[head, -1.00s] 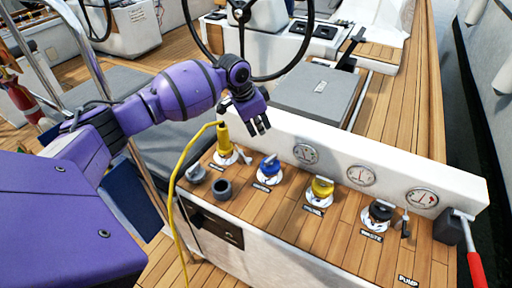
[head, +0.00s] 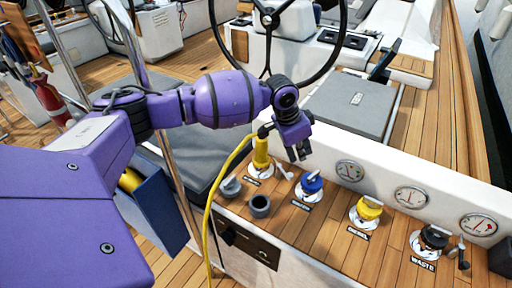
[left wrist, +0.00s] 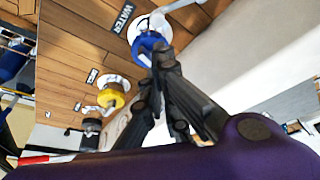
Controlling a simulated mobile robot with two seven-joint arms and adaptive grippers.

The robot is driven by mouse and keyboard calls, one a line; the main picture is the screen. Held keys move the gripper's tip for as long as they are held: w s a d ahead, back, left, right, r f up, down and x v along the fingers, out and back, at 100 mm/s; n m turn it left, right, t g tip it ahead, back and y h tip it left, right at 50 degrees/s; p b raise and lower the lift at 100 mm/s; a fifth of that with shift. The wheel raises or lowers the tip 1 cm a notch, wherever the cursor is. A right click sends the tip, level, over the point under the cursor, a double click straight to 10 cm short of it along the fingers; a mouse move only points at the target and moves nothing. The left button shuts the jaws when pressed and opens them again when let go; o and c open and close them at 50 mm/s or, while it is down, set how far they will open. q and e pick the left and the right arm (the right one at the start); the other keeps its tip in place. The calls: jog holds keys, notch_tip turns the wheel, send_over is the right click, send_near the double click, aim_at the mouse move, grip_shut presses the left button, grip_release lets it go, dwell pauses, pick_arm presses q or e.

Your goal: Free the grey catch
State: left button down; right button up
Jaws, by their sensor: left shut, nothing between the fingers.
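A small light grey lever (head: 283,172), which looks like the grey catch, sticks out beside the base of the upright yellow plug (head: 261,152). A yellow cable runs from the plug. My left gripper (head: 297,154) is shut and empty, pointing down above and a little right of the lever. In the left wrist view, its fingertips (left wrist: 160,58) overlap the blue cap (left wrist: 147,45); I cannot tell whether they touch. A pale grey piece (left wrist: 172,6) at that view's top edge may be the lever. My right gripper is out of view.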

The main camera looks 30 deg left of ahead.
pick_arm(q)
jog(key=x, duration=0.7)
jog(key=shift+a, duration=0.15)
jog(key=shift+s+m, duration=0.3)
